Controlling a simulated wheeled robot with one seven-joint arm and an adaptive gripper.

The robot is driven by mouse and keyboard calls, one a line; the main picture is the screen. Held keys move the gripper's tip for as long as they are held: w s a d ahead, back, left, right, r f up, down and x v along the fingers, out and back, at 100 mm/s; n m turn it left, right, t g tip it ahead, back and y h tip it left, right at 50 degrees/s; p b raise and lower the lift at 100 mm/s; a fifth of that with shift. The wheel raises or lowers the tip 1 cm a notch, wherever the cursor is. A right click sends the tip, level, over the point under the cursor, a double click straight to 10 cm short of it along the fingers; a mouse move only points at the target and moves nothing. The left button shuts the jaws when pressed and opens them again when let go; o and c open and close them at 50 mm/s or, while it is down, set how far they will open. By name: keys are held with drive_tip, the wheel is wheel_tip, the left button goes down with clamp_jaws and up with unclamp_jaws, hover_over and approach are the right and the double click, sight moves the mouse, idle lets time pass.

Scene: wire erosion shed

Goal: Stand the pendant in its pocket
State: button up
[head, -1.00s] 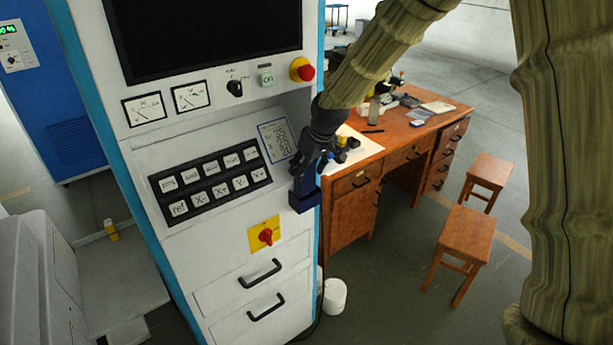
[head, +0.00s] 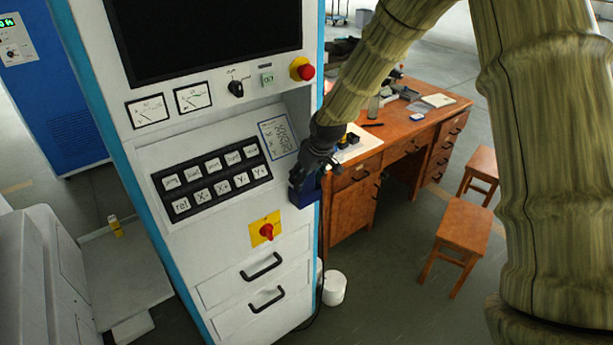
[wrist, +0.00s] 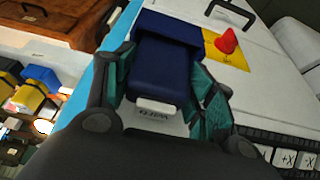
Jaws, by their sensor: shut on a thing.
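The pendant (wrist: 163,70) is a dark blue block with a pale, marked end (wrist: 157,106). My gripper (head: 311,174) is shut on it, with one finger on each side in the wrist view (wrist: 166,62). The pocket is a dark blue open box (head: 304,194) on the lower right of the machine's front; it also shows in the wrist view (wrist: 168,25). The pendant lines up with the pocket there and its far end meets the pocket's mouth. I cannot tell how deep it sits. My gripper hides most of the pendant in the head view.
The white machine cabinet (head: 215,260) has a button panel (head: 212,180), a red rotary switch on a yellow plate (head: 265,230) and drawer handles below. A wooden desk (head: 415,130) with small items stands just right. Two stools (head: 455,240) stand on the floor.

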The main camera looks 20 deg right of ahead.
drive_tip(key=o, duration=1.2)
drive_tip(key=shift+r, duration=0.1)
drive_tip(key=shift+b+v, duration=1.7)
drive_tip(key=shift+v, duration=4.25)
drive_tip(key=s+a+f+m+g, duration=0.1)
drive_tip(key=s+f, duration=0.4)
drive_tip(key=f, duration=0.6)
drive_tip(key=s+a+f+m+g, duration=0.1)
drive_tip(key=s+f, duration=0.5)
drive_tip(key=f, duration=0.4)
drive_tip(key=s+a+f, duration=0.1)
drive_tip(key=s+f, duration=0.4)
drive_tip(key=f, duration=0.6)
drive_tip(key=s+f, duration=0.4)
drive_tip(key=s, duration=0.5)
drive_tip(key=s+d+f+m+g+h, duration=0.1)
drive_tip(key=s+f, duration=0.4)
drive_tip(key=s, duration=0.4)
drive_tip(key=s+f+m+g, duration=0.1)
drive_tip(key=s+f, duration=0.4)
drive_tip(key=s, duration=0.5)
drive_tip(key=shift+d+f+h, duration=0.15)
drive_tip(key=shift+f+h, duration=0.1)
drive_tip(key=shift+h, duration=0.05)
